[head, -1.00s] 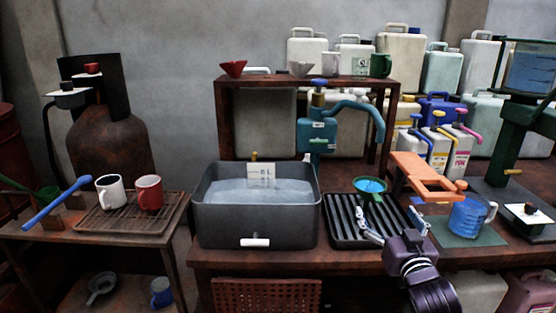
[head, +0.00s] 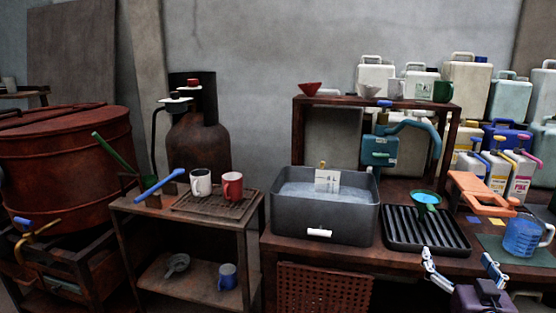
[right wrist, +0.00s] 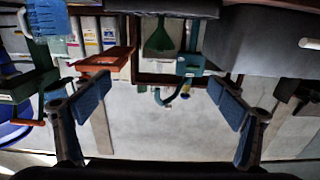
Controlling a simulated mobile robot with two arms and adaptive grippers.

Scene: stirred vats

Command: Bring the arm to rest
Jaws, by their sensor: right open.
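My right gripper (head: 461,266) is at the bottom right of the head view, in front of the table edge. Its two fingers are spread wide with nothing between them. In the right wrist view the blue-padded fingers (right wrist: 160,108) are also apart and empty, and the picture is upside down. The green funnel (head: 425,197) is over the black ribbed tray (head: 398,236), beyond my right gripper; it also shows in the wrist view (right wrist: 160,38). My left gripper is not in view.
A grey basin (head: 290,218) of liquid stands left of the tray. A blue measuring jug (head: 522,238) and an orange clamp (head: 478,190) are at the right. A side table with mugs (head: 232,186) and a large red vat (head: 68,160) lie left.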

